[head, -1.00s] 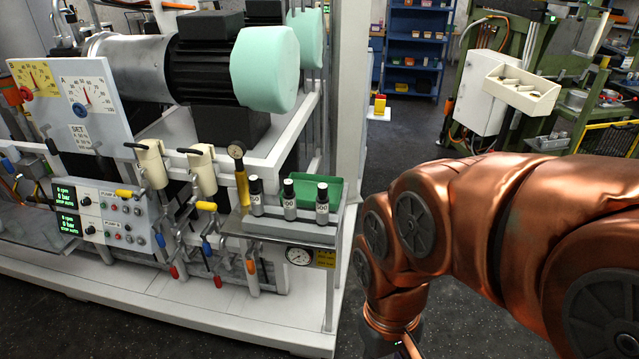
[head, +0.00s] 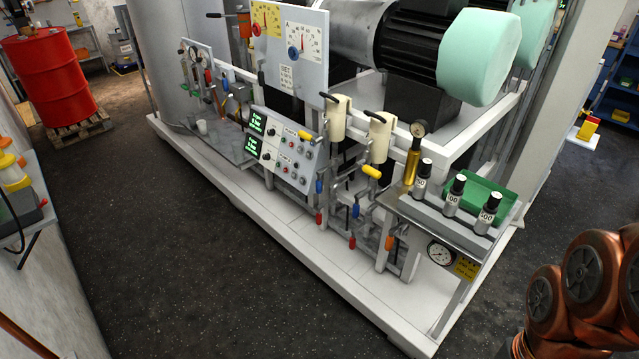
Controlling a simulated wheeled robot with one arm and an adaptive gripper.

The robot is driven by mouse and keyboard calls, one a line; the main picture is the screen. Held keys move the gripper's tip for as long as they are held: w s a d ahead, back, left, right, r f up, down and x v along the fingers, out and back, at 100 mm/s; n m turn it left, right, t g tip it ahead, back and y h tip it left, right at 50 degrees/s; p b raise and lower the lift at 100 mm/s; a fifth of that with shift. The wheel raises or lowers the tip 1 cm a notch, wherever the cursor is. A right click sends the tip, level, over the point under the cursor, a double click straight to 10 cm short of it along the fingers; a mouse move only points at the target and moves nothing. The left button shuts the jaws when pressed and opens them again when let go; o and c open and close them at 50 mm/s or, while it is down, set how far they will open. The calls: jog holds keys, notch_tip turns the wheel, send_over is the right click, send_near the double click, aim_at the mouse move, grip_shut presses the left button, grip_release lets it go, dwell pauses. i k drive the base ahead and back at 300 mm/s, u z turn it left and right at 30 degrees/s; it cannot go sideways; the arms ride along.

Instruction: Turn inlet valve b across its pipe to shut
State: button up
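A pump skid (head: 290,240) carries two columns of pipework with coloured valve handles. Yellow handles (head: 371,171) sit highest, blue handles (head: 356,210) below them and red handles (head: 352,241) near the skid floor. An orange handle (head: 390,243) is at the right column. I cannot read which one is inlet valve b, and its angle to its pipe is too small to tell. My copper arm (head: 585,290) shows at the bottom right, apart from the valves. My gripper is out of view.
A control panel (head: 283,150) with green displays stands left of the valves. A shelf with several labelled bottles (head: 453,196) and a pressure gauge (head: 440,253) juts out at the right. A red drum (head: 48,75) stands on a pallet. The dark floor (head: 190,270) before the skid is clear.

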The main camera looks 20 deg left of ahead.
aim_at(318, 182)
jog(key=u, duration=1.6)
jog(key=i, duration=1.85)
jog(key=u, duration=0.3)
